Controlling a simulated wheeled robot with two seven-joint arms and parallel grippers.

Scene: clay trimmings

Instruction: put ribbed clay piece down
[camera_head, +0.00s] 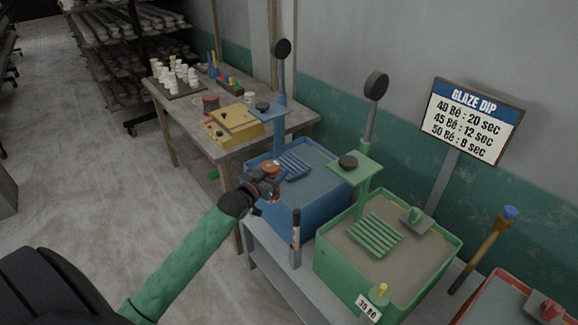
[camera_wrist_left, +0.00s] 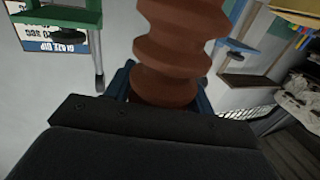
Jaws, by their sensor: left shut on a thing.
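The ribbed clay piece (camera_wrist_left: 172,55) is reddish brown with wavy ridges and fills the upper middle of the left wrist view. In the head view it shows as a small reddish-brown top (camera_head: 271,168) at my left gripper (camera_head: 268,180). My left gripper is shut on it, beside the near left part of the blue bin (camera_head: 300,210). The gripper body hides the lower end of the piece in the wrist view. I cannot tell whether the piece touches anything below. My right gripper is not in view.
The green bin (camera_head: 330,272) with a ribbed rack stands to the right, and a red bin (camera_head: 487,290) beyond it. A wooden table (camera_head: 172,118) with a yellow box (camera_head: 233,122) and white cups stands behind. Upright posts rise by the bins. Open floor lies left.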

